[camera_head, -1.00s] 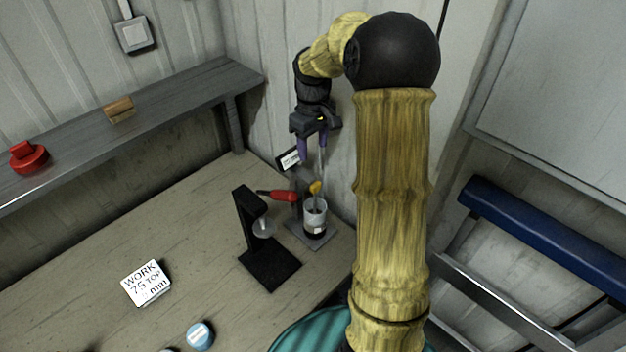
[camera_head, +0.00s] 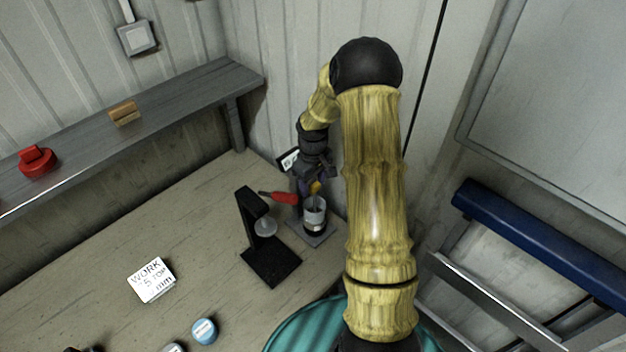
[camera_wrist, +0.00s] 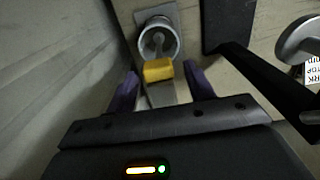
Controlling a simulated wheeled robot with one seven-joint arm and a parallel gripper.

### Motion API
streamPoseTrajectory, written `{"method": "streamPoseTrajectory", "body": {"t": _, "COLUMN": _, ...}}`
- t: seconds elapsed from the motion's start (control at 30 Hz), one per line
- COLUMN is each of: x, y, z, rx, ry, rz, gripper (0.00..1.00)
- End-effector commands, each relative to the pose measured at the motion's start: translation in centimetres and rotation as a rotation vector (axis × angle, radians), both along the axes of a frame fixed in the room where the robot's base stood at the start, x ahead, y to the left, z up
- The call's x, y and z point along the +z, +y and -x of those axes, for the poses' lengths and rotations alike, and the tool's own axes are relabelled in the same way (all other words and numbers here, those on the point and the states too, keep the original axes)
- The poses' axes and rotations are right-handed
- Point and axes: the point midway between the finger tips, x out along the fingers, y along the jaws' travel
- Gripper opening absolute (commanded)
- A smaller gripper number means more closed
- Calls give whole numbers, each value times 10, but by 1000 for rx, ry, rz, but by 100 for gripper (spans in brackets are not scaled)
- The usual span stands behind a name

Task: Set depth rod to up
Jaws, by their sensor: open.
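The depth rod stand is at the right back of the table, with a grey base plate (camera_head: 313,232), a clear cup with a dark lower band (camera_head: 315,217) and a red handle (camera_head: 284,198). A yellow knob (camera_head: 315,188) sits just above the cup; it also shows in the wrist view (camera_wrist: 158,70). In the wrist view the cup (camera_wrist: 158,36) holds a thin rod end. My gripper (camera_wrist: 164,80) is open, its purple fingers on either side of the yellow knob. I cannot tell whether they touch it. The upper rod is mostly hidden by my gripper.
A black stand (camera_head: 268,262) with a small clear dish stands just left of the cup. A white "WORK" card (camera_head: 152,280) and a blue-topped tin (camera_head: 203,331) lie further left. The wall is close behind. A shelf (camera_head: 170,108) holds a red object (camera_head: 37,161).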

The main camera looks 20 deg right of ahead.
Motion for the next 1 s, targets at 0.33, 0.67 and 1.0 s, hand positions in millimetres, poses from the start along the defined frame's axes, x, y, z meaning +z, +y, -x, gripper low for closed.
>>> {"method": "streamPoseTrajectory", "body": {"t": 0.33, "x": 0, "y": 0, "z": 0, "rx": -1, "ry": 0, "rz": 0, "gripper": 17}}
{"method": "streamPoseTrajectory", "body": {"t": 0.67, "x": 13, "y": 0, "z": -1, "rx": -1, "ry": -3, "rz": 1, "gripper": 0}}
{"method": "streamPoseTrajectory", "body": {"t": 1.0, "x": 73, "y": 0, "z": -1, "rx": -2, "ry": -4, "rz": 0, "gripper": 0}}
